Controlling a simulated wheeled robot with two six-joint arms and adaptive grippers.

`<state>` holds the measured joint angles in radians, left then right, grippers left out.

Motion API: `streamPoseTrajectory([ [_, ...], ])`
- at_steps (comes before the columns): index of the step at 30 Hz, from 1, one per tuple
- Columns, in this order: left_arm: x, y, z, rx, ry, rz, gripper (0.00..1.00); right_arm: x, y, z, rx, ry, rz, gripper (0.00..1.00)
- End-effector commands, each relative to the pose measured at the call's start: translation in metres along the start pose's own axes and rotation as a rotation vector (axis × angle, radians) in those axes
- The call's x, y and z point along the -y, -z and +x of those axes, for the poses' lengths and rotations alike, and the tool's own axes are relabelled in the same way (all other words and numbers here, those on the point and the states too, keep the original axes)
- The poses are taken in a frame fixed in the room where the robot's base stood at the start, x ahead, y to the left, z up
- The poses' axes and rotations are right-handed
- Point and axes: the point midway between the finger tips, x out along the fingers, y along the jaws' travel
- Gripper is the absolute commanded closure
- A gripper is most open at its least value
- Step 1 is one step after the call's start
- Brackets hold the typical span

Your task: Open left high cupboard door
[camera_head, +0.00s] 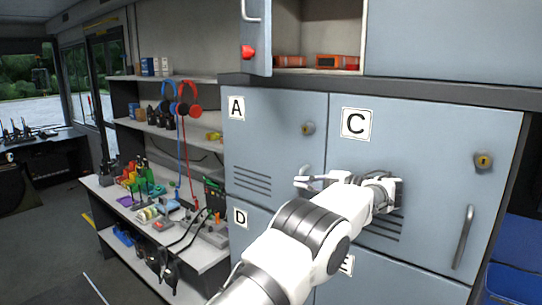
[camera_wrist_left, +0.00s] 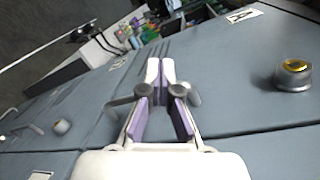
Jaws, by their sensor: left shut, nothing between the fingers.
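The left high cupboard door (camera_head: 258,38) stands swung open at the top of the head view, with a grey bar handle (camera_head: 245,12) and a red knob (camera_head: 248,52) on it. The open cupboard behind it (camera_head: 318,22) shows its pale inside. My left gripper (camera_head: 303,181) is below this door, in front of the grey lockers near the edge between doors A and C. In the left wrist view its fingertips (camera_wrist_left: 160,68) are together and hold nothing. A bar handle (camera_wrist_left: 124,99) shows close beside the fingers; I cannot tell whether they touch it. My right gripper is out of view.
Locker door A (camera_head: 265,140) and locker door C (camera_head: 420,140) are closed, with gold locks; C has a bar handle (camera_head: 464,238). Orange boxes (camera_head: 335,61) lie in the open cupboard. Shelves (camera_head: 165,115) with headphones and radios stand left. Floor at far left is open.

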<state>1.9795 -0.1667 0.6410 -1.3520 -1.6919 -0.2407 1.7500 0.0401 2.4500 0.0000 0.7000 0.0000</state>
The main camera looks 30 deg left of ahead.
Motion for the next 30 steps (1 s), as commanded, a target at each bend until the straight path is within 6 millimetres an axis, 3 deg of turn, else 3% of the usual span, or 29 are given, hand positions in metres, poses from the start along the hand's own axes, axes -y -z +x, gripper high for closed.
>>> streamPoseTrajectory([
  [1,0.047,-0.028,-0.017,0.015,0.030,-0.093,1.00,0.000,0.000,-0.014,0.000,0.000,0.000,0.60],
  [6,0.173,-0.125,-0.075,0.016,0.107,-0.404,1.00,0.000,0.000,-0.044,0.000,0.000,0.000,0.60],
  [9,0.210,-0.160,-0.098,-0.012,0.124,-0.481,1.00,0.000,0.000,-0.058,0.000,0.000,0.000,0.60],
  [13,0.216,-0.168,-0.098,-0.016,0.127,-0.496,1.00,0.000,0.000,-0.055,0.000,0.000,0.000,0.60],
  [17,0.214,-0.166,-0.081,-0.015,0.126,-0.494,1.00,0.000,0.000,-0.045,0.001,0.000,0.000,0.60],
  [30,0.224,-0.173,0.007,-0.016,0.127,-0.492,1.00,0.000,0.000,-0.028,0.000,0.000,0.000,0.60],
])
